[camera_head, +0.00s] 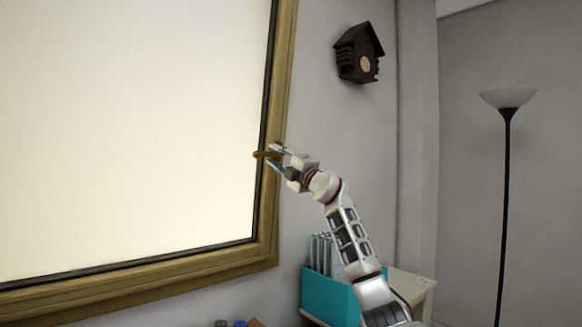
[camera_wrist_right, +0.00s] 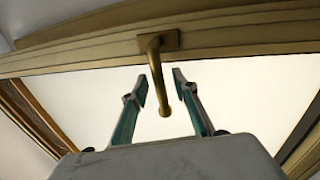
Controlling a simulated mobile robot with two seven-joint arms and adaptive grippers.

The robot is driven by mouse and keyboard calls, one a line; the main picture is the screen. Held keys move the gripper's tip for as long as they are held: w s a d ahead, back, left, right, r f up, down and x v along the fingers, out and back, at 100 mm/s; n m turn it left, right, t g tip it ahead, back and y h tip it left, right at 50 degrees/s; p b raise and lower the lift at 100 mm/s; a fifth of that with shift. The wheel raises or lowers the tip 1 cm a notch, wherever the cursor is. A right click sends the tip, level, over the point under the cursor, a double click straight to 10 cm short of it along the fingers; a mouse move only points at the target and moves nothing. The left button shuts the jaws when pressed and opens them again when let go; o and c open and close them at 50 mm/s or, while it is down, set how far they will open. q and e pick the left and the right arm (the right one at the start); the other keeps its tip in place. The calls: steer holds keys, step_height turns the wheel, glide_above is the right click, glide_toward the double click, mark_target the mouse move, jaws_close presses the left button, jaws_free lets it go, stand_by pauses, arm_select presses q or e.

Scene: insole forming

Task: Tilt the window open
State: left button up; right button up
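The window (camera_head: 130,130) has a brass-coloured frame and a bright pane, filling the left of the head view. Its brass handle (camera_head: 264,154) is on the right side of the frame and sticks out sideways over the pane. In the right wrist view the handle (camera_wrist_right: 156,72) lies between the two fingers, with a gap visible on both sides. My right gripper (camera_head: 274,158) is open at the handle; its teal-padded fingers also show in the right wrist view (camera_wrist_right: 162,92). My left gripper is in neither view.
A dark birdhouse-shaped clock (camera_head: 358,54) hangs on the wall right of the window. A teal box (camera_head: 330,298) with upright files stands on a small cabinet (camera_head: 412,286) below my right arm. A floor lamp (camera_head: 506,180) stands at the far right.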

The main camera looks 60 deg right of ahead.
steer(key=v, duration=1)
stand_by(0.4)
steer(key=w+a+f+n+y, duration=0.3)
steer(key=w+a+f+y, duration=0.2)
steer(key=w+a+f, duration=0.3)
steer(key=w+a+f+m+y, duration=0.1)
steer(key=a+f+y, duration=0.1)
steer(key=a+f, duration=0.6)
steer(key=w+a+f+y, duration=0.15)
steer(key=a+f, duration=0.35)
steer(key=f, duration=0.6)
steer(key=w+a+f+m+y, duration=0.1)
steer(key=a+f+y, duration=0.1)
steer(key=a+f, duration=0.6)
steer(key=s+a+f+m+g+h, duration=0.1)
steer(key=s+a+f+m+g, duration=0.25)
steer(key=f, duration=0.65)
steer(key=s+a+f+m+h, duration=0.1)
steer(key=s+a+f+m, duration=0.1)
steer(key=s+a+f, duration=0.6)
steer(key=s+a+f+m+g+h, duration=0.1)
steer(key=a+f+m+g, duration=0.15)
steer(key=f, duration=0.85)
steer(key=s+a+f+m+g+y+p, duration=0.1)
steer(key=s+a+f+m+g+y, duration=0.1)
steer(key=s+a+f, duration=1.1)
steer(key=s+a+m+g, duration=0.1)
steer(key=a+g, duration=0.1)
steer(key=shift+s+a, duration=0.2)
steer(key=shift+a, duration=0.1)
